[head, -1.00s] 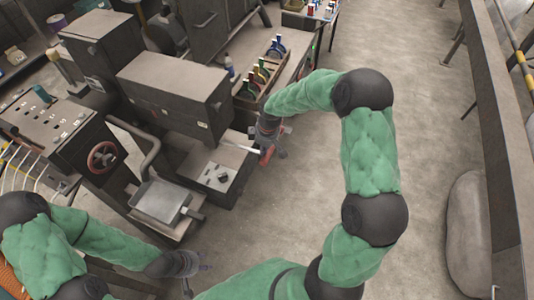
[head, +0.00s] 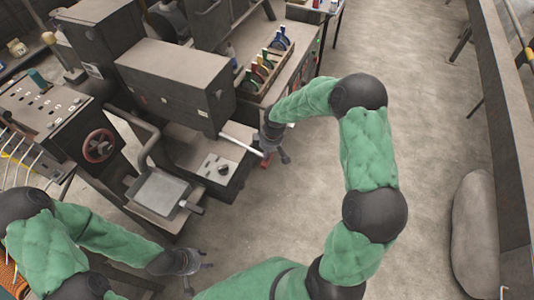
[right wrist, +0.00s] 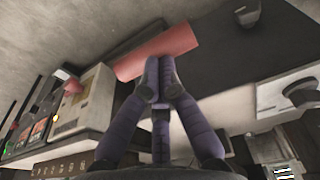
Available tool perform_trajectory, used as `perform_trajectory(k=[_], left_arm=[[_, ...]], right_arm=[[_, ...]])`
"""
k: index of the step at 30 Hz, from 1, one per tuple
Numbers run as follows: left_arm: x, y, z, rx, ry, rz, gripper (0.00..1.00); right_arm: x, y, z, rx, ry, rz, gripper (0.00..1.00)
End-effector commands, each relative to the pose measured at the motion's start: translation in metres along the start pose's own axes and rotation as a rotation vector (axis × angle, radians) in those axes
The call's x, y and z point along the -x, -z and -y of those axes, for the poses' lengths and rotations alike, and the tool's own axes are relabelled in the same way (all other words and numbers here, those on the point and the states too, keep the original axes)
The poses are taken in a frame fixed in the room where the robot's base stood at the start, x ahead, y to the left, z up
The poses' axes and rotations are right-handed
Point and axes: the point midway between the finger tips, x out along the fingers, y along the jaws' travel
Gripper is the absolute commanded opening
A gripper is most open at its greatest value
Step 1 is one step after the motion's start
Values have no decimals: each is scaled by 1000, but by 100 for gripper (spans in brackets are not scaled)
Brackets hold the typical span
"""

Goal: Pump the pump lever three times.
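The pump lever is a pale rod (head: 240,143) on the right side of the dark machine, slanting down right to a red handle (head: 265,162). My right gripper (head: 275,157) is at the handle and partly hides it. In the right wrist view, the red handle (right wrist: 178,47) lies across just beyond the fingertips of my right gripper (right wrist: 158,76). The tips are together and overlap the handle's edge; the handle is not seen between them. I cannot tell whether they press on it. My left gripper (head: 199,274) is empty and open, low in the head view, away from the lever.
The machine's box-shaped housing (head: 172,82) stands left of the lever, above a base with a black knob (head: 223,168). A square tray (head: 158,192) and a red handwheel (head: 99,145) are further left. Coloured tools in a rack (head: 268,62) stand behind.

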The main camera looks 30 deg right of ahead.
Motion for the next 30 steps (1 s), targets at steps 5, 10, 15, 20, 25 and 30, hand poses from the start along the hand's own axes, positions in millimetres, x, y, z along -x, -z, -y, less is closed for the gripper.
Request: perform_trajectory(k=[5, 10, 15, 20, 25, 30], left_arm=[[4, 0, -2, 0, 0, 0, 40], [20, -1, -7, 0, 0, 0, 40], [30, -1, -11, 0, 0, 0, 40], [35, -1, -13, 0, 0, 0, 40], [40, -2, -14, 0, 0, 0, 40], [42, -2, -15, 0, 0, 0, 40]], right_arm=[[1, 0, 6, 2, 11, 9, 0], [27, 12, 5, 2, 4, 3, 0], [59, 12, 4, -2, -2, 0, 0], [90, 1, 4, -2, -1, 1, 0], [116, -6, 4, -2, -1, 0, 0], [130, -11, 4, -1, -1, 1, 0]])
